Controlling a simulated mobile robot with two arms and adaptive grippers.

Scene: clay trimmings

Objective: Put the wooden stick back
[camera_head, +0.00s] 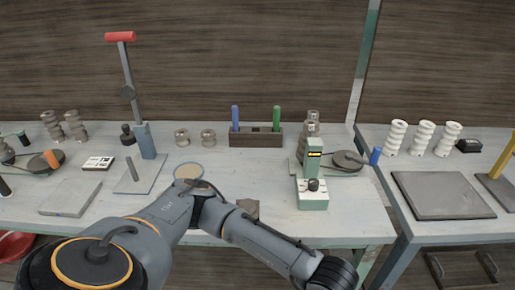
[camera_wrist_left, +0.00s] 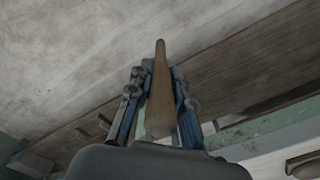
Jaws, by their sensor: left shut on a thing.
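The wooden stick (camera_wrist_left: 161,82) shows in the left wrist view, light brown, narrow at the far end and thicker near the wrist. My left gripper (camera_wrist_left: 154,78) is shut on it, with a blue-grey finger on each side. In the head view my left arm crosses the front of the bench; its gripper and the stick are not clearly visible there. A dark wooden holder (camera_head: 256,141) stands at the back of the bench with a blue-handled tool (camera_head: 235,117) and a green-handled tool (camera_head: 276,117) upright in it. My right gripper is not in view.
A lever press (camera_head: 147,141) stands left of the holder, and a green-white device (camera_head: 313,187) stands to its right. Grey spools (camera_head: 208,138) are close left of the holder. A small brown block (camera_head: 247,207) sits behind my arm. The bench before the holder is mostly clear.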

